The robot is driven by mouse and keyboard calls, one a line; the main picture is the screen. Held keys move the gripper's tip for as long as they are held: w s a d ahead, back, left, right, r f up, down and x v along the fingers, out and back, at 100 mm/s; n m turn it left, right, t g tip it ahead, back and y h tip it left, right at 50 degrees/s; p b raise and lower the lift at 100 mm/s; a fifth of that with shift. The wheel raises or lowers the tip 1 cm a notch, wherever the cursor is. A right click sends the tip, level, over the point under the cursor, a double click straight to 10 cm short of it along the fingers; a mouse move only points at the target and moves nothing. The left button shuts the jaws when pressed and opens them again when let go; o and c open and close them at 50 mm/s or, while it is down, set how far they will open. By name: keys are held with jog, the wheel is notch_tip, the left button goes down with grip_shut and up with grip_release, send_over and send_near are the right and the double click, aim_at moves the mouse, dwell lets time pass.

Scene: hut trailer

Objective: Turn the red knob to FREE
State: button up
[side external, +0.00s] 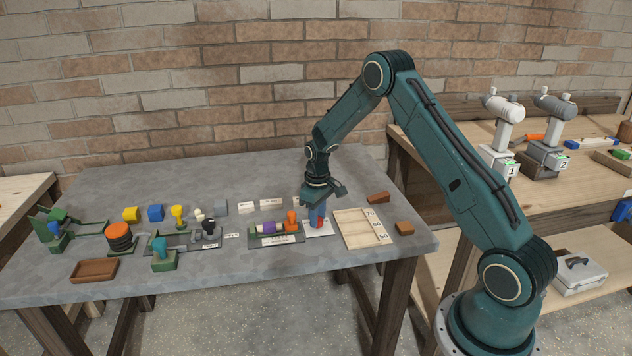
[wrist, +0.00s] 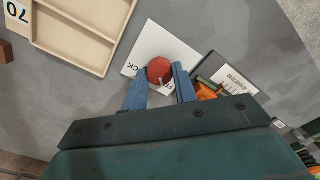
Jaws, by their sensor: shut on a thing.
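The red knob (wrist: 159,70) shows in the wrist view as a round red top with a small pale pointer mark, on a white label plate (wrist: 158,42). Black print on the plate is partly covered, so I cannot tell for sure where the pointer stands. My gripper (wrist: 160,84) has its two blue fingers on either side of the knob, shut on it. In the side view my gripper (side external: 316,218) points down over the white plate (side external: 319,231), and a bit of the red knob (side external: 313,224) shows between the blue fingers.
A wooden tray (side external: 345,213) with number labels stands just right of the plate. A fixture with purple and orange parts (side external: 276,235) stands close on the left. Bare grey table (side external: 210,275) lies in front.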

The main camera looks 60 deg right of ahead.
jog(key=o, duration=1)
jog(key=shift+r, duration=0.15)
notch_tip(320, 180, up, 14)
jog(key=shift+f, duration=0.2)
jog(key=shift+r, duration=0.1)
